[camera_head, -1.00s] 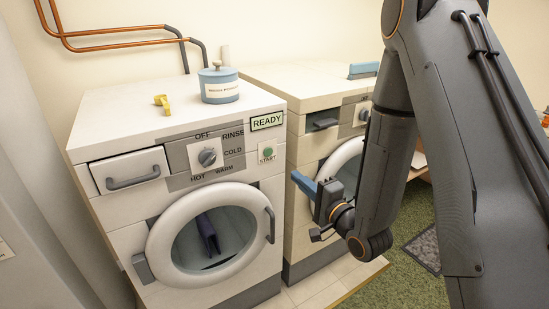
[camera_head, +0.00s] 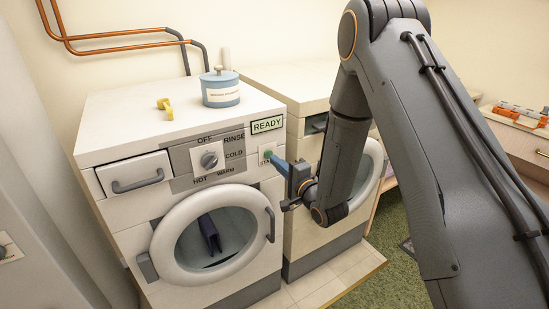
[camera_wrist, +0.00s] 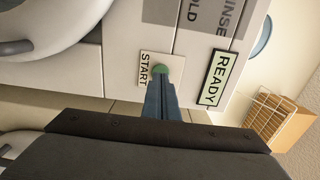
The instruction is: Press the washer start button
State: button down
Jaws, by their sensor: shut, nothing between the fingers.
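The washer (camera_head: 130,210) is white, with a round door (camera_head: 212,238) that is closed and a dark blue item behind its glass. The start button (camera_head: 267,155) is green, on a white plate marked START at the right of the panel. It also shows in the wrist view (camera_wrist: 160,70). A sign (camera_head: 267,124) above it reads READY. My gripper (camera_head: 273,160) is shut and empty, its blue fingers pointing at the button. In the wrist view the fingertips (camera_wrist: 161,80) overlap the lower edge of the button; I cannot tell whether they touch it.
A blue canister (camera_head: 220,90) and a yellow object (camera_head: 165,108) stand on the washer top. A second machine (camera_head: 300,85) stands close on the right, partly behind my arm. A wire basket (camera_wrist: 268,115) shows in the wrist view.

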jog(key=shift+x, duration=1)
